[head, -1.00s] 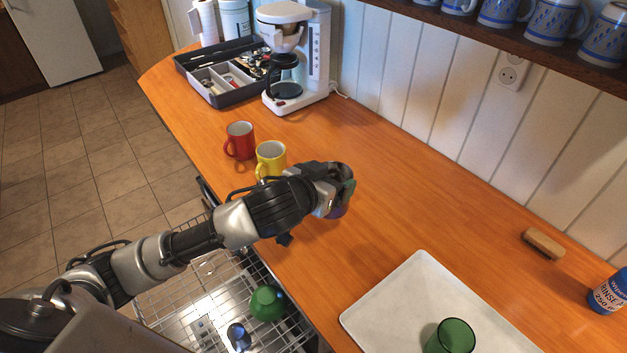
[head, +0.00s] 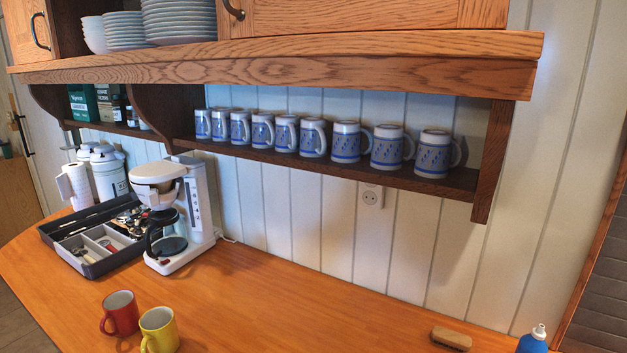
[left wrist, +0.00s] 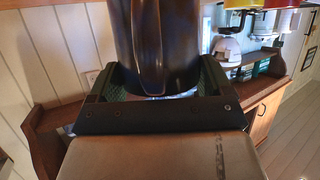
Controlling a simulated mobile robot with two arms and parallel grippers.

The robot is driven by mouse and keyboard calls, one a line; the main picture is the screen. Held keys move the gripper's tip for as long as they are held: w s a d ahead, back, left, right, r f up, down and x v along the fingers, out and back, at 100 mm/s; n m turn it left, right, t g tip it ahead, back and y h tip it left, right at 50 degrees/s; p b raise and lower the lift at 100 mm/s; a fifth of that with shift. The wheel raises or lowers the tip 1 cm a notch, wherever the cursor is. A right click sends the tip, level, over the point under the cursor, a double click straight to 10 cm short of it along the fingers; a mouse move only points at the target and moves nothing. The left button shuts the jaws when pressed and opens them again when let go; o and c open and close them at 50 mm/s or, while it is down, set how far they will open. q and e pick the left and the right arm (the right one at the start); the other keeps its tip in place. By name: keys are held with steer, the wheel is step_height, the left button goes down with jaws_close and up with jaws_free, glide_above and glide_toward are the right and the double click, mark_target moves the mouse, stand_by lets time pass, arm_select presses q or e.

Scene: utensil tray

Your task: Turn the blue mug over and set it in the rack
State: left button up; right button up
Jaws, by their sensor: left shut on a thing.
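My left gripper (left wrist: 160,72) shows only in the left wrist view. Its two fingers are closed around a dark mug (left wrist: 185,35), one on each side. The mug's handle (left wrist: 148,45) faces the camera. The mug is in shadow, so its blue colour is hard to tell, and its upper part is cut off by the frame. The left wrist picture appears upside down, with the cabinet at the bottom. My right gripper is not in view. The rack is out of view now.
A red mug (head: 121,313) and a yellow mug (head: 159,331) stand on the wooden counter (head: 270,310). Behind them are a coffee maker (head: 200,205) and the utensil tray (head: 80,262). A brush (head: 451,338) lies right. Several blue-and-white mugs (head: 345,142) stand on the shelf above.

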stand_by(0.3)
arm_select(q)
steer(key=shift+r+p, duration=0.15)
steer(key=shift+p, duration=0.2)
steer(key=m+p, duration=0.3)
steer(key=m, duration=0.1)
steer(key=shift+r+m+p, duration=0.1)
steer(key=shift+m+p, duration=0.6)
steer(key=shift+m, duration=0.2)
steer(key=shift+f, duration=0.25)
